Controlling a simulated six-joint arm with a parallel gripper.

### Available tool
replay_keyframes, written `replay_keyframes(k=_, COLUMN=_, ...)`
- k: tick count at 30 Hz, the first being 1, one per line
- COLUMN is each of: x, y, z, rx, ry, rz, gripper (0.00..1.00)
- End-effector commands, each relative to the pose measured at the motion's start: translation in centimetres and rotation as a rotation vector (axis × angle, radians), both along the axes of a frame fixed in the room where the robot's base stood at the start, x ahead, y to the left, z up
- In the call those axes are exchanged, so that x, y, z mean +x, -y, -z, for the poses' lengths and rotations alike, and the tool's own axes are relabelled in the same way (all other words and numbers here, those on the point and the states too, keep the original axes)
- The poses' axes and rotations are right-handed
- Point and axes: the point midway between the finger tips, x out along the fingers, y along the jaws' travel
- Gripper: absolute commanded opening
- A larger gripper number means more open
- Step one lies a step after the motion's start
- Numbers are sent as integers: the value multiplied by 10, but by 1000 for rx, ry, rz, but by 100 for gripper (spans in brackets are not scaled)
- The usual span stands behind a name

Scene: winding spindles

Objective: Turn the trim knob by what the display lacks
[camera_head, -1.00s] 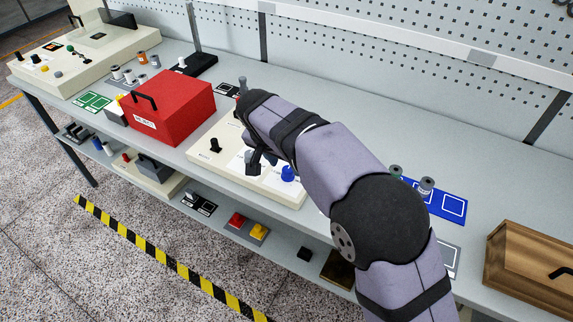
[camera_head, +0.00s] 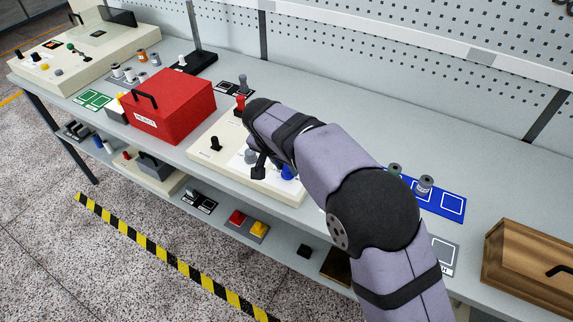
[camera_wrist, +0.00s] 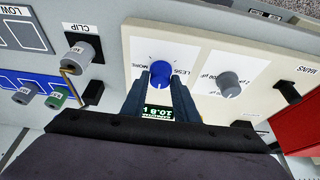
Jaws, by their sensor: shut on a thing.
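The blue trim knob (camera_wrist: 161,72) sits on a white plate marked MORE and LESS on the cream panel (camera_wrist: 205,45). It also shows partly behind my arm in the head view (camera_head: 287,173). My gripper (camera_wrist: 160,88) is shut on the blue knob, with one finger on each side of it. The display (camera_wrist: 158,112) shows lit digits, upside down and partly covered between my fingers, so I cannot read it surely.
A grey knob (camera_wrist: 229,85) is beside the blue one, and a black switch (camera_head: 215,143) stands further left on the panel. A red box (camera_head: 178,108) is left of the panel. A blue mat with spindles (camera_head: 453,204) and a wooden box (camera_head: 530,265) are to the right.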

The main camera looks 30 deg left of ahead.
Motion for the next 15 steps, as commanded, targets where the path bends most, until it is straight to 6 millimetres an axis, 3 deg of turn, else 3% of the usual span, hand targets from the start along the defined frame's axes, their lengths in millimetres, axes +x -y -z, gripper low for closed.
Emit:
replay_keyframes(k=8, x=0, y=1, z=0, rx=0, ry=1, rz=-74, gripper=5)
replay_keyframes(k=15, x=1, y=3, z=0, rx=1, ry=0, rz=-236, gripper=5)
